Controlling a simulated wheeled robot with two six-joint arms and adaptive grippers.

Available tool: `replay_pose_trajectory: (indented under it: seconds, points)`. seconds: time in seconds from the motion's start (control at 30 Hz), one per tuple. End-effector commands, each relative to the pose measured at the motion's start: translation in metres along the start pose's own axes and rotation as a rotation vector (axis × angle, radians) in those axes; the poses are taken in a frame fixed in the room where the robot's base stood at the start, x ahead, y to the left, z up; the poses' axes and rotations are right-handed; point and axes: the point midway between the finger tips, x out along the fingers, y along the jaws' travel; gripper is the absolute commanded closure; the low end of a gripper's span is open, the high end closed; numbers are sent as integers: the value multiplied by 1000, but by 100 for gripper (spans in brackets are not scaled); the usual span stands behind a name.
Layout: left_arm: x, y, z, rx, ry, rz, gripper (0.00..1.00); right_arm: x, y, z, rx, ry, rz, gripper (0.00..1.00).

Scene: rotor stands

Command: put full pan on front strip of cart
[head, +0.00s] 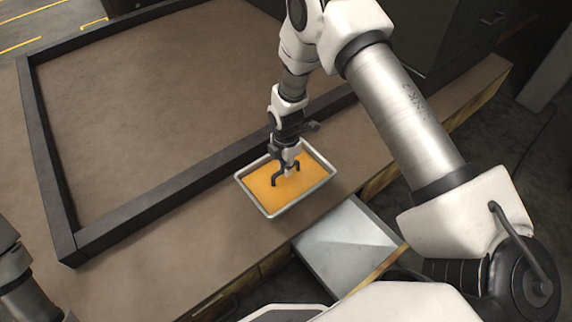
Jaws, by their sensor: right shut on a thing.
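My right gripper (286,178) reaches down from above and is shut on the handle. In the picture the pan lies over the front strip (190,235) of the brown-topped cart, close to the dark rail. It looks about level. I cannot tell whether its underside touches the strip. My left gripper is out of view.
A dark raised rail (160,208) frames the broad brown area (180,90) behind the strip. A grey metal box-like surface (345,245) stands below the strip's front edge. The strip is clear to the left of the pan.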

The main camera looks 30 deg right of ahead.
Motion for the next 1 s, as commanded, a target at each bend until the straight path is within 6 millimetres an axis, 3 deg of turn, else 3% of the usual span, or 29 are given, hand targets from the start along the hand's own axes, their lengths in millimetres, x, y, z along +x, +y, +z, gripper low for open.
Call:
replay_pose_trajectory:
  seconds: [0.1, 0.7, 1.0]
  points:
    - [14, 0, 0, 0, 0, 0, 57, 15, 0, 0, 0, 0, 1, 100]
    - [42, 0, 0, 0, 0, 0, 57, 66, 1, 0, 0, 0, 2, 100]
    - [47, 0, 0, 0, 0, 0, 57, 76, 1, 0, 0, 0, 2, 100]
